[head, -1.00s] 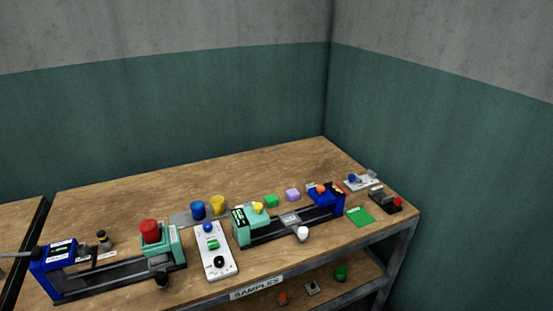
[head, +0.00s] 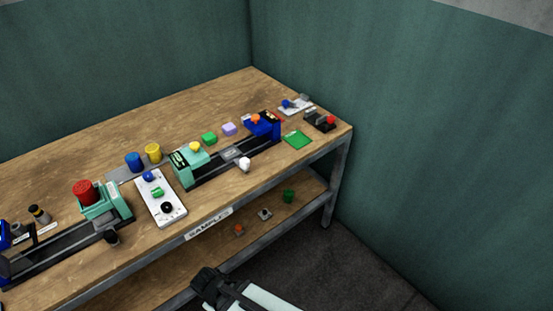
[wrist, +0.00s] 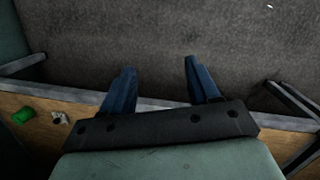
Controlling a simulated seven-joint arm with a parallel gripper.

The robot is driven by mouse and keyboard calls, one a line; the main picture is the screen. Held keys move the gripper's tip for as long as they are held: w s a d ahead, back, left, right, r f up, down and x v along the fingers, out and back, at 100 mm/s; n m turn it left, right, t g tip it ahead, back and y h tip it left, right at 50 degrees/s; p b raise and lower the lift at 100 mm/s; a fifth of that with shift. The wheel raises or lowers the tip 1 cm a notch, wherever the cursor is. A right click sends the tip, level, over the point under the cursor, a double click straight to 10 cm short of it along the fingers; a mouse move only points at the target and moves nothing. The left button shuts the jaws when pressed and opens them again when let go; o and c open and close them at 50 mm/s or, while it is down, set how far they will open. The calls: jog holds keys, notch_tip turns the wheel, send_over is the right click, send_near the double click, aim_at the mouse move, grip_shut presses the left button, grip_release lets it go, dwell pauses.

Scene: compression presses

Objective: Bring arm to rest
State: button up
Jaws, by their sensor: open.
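My gripper (wrist: 160,70) shows in the wrist view with its two blue fingers apart and nothing between them. It points over the dark floor, beside the edge of the wooden shelf. In the head view, a pale and dark part of my arm shows at the bottom edge, in front of the workbench (head: 200,105). The gripper's fingers cannot be made out there.
On the bench stand a teal and blue press (head: 233,153), another press with a red knob (head: 85,188) and a white control panel (head: 160,198). The lower shelf (head: 265,233) holds a green piece (head: 288,196). Open floor (head: 360,270) lies right of the bench.

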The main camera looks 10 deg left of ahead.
jog(key=w+d+f+m+g, duration=0.1)
jog(key=d+f+m+g, duration=0.2)
jog(key=d, duration=0.6)
jog(key=w+d+f+m, duration=0.2)
jog(key=d+f, duration=0.3)
jog(key=d, duration=0.3)
jog(key=s+d+f+m+g+y, duration=0.1)
jog(key=s+d+f+m, duration=0.1)
jog(key=d, duration=0.7)
jog(key=s+d+f+m+g+y, duration=0.1)
jog(key=s+d+f+m+g, duration=0.1)
jog(key=d, duration=0.7)
jog(key=s+f+m, duration=0.1)
jog(key=s+m, duration=0.1)
jog(key=m, duration=0.1)
jog(key=shift+d+f+g, duration=0.3)
